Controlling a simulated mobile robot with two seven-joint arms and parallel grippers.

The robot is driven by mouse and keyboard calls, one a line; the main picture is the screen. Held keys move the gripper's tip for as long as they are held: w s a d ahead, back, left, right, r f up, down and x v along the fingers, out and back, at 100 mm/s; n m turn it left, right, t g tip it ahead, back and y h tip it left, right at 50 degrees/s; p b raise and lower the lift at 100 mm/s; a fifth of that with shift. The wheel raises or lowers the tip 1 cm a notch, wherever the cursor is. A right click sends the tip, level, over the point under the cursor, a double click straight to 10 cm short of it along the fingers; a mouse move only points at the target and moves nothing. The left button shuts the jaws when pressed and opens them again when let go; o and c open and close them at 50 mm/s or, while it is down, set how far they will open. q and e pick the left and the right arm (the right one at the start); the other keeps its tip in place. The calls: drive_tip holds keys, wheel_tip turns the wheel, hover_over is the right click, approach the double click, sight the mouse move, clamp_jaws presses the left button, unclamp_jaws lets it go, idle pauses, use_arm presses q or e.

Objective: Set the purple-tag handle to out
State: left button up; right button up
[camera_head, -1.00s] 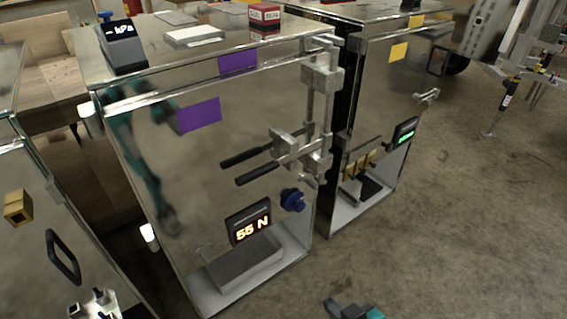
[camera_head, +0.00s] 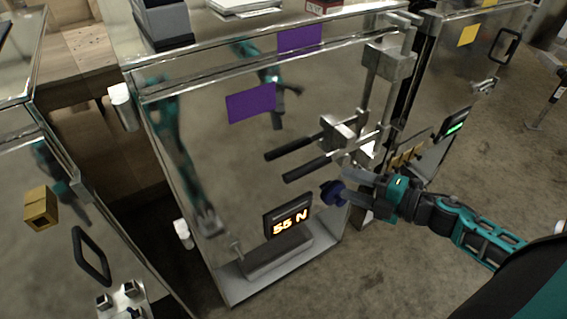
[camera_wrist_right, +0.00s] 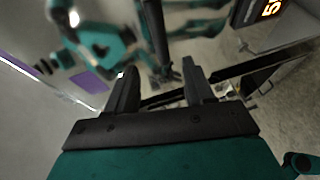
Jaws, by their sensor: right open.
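The aluminium trailer with purple tags (camera_head: 251,103) fills the middle of the head view. On its front, two black-gripped handles (camera_head: 292,147) (camera_head: 306,170) stick out to the left from a metal clamp and vertical rods. I cannot tell which setting they are in. My left gripper is not in view.
An orange display reading 55 N (camera_head: 288,222) sits low on the same front. A yellow-tag trailer (camera_head: 468,35) stands close on the right and another trailer (camera_head: 25,170) on the left. The shiny front shows reflections of me. Open floor (camera_head: 400,275) lies in front.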

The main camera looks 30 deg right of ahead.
sight(310, 172)
drive_tip(key=x, duration=1.2)
drive_tip(key=shift+w+a+b, duration=0.2)
drive_tip(key=shift+b, duration=0.1)
drive_tip(key=shift+c, duration=0.4)
clamp_jaws()
